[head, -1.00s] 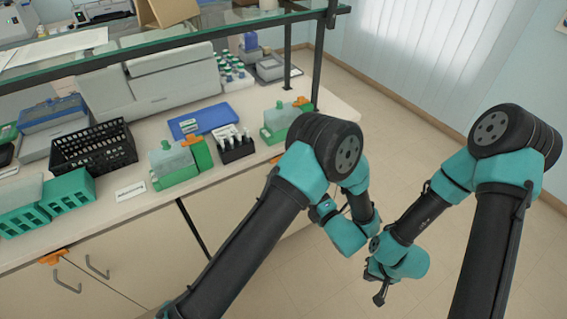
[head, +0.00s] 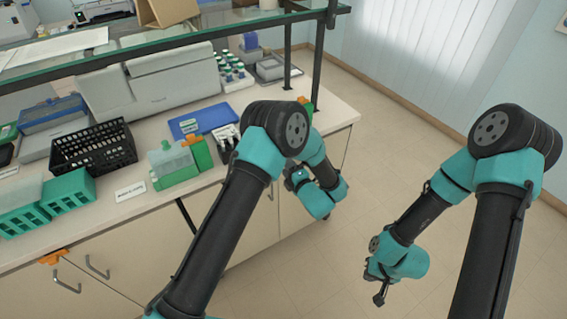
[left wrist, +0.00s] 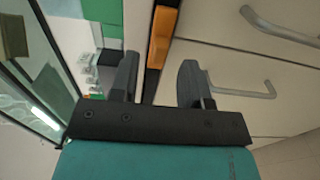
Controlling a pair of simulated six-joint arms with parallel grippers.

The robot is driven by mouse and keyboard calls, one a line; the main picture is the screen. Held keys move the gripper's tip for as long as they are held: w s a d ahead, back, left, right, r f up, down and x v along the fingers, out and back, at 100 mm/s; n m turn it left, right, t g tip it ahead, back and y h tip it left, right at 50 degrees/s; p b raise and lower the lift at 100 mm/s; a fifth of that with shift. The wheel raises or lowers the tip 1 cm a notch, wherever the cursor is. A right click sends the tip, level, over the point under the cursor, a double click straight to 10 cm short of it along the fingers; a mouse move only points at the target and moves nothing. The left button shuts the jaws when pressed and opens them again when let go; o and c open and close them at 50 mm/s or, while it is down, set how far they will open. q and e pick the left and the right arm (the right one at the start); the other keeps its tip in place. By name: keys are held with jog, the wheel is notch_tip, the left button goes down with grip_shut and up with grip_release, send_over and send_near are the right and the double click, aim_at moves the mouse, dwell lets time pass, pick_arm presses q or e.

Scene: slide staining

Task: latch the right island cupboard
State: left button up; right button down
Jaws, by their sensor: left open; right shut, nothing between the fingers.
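The right island cupboard (head: 293,215) has pale doors, partly hidden behind my left arm in the head view. In the left wrist view, two of its doors (left wrist: 225,70) show with bent metal handles (left wrist: 262,88). An orange latch piece (left wrist: 161,38) sits at the cupboard's top edge, beside the seam between the doors. My left gripper (left wrist: 156,75) is open, its fingers on either side of the line to the latch. The latch lies beyond the fingertips, with no contact that I can make out. My right gripper (head: 380,294) is shut and empty over the floor.
The left cupboard has its own orange latch (head: 52,257) and two handles. On the counter stand a black basket (head: 94,148), green racks (head: 66,193), a blue tray (head: 203,120) and a green-based box (head: 178,166). A glass shelf (head: 190,40) overhangs. Floor at right is open.

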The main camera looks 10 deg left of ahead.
pick_arm(q)
jog(key=shift+x, duration=1.65)
grip_shut()
